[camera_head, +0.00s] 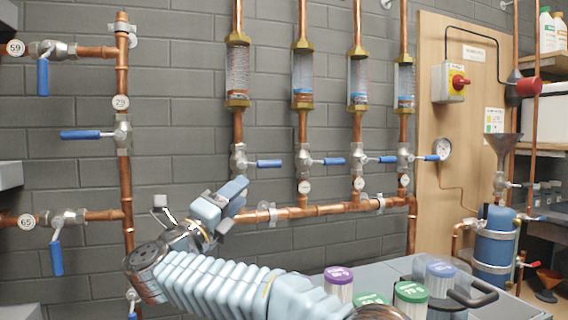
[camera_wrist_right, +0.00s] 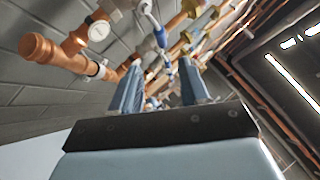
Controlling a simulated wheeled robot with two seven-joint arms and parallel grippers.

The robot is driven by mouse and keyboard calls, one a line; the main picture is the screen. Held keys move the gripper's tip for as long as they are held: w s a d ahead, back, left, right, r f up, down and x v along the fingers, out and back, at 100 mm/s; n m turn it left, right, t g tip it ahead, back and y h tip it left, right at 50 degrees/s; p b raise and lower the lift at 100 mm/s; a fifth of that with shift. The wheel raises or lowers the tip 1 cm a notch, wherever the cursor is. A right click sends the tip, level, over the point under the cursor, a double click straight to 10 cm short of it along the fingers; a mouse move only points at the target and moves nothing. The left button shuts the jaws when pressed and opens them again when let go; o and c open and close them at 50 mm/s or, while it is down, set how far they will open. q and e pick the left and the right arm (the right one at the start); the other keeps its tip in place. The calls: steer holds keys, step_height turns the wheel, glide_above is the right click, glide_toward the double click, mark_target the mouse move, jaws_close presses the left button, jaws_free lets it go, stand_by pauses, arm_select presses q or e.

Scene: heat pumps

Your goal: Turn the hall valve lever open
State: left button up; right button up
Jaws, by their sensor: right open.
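My right gripper (camera_head: 232,200) is raised in front of the wall, open, with nothing seen between its fingers. In the wrist view its two blue fingers (camera_wrist_right: 160,72) are apart, and a blue lever (camera_wrist_right: 159,37) shows beyond them. Four valves in a row have blue levers (camera_head: 269,163) (camera_head: 327,161) (camera_head: 380,159) (camera_head: 432,157) pointing right, across their vertical pipes. The leftmost row lever is just above and right of the gripper, seemingly apart from it. I cannot read which valve is the hall one. My left gripper is not in view.
At left, valves tagged 59 (camera_head: 15,48), 29 (camera_head: 121,102) and 65 (camera_head: 26,221) have levers across their pipes. A horizontal copper pipe (camera_head: 333,208) runs below the row. Lidded jars (camera_head: 411,292) stand on a grey surface at lower right. A blue tank (camera_head: 494,248) is further right.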

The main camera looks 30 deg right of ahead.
mark_target(267, 166)
steer(key=p+x, duration=0.4)
steer(key=x, duration=0.8)
steer(key=shift+w+d+r, duration=0.1)
steer(key=shift+d+r, duration=0.05)
steer(key=shift+w+d+r, duration=0.2)
steer(key=shift+w+d, duration=0.05)
steer(key=shift+d, duration=0.25)
jaws_close()
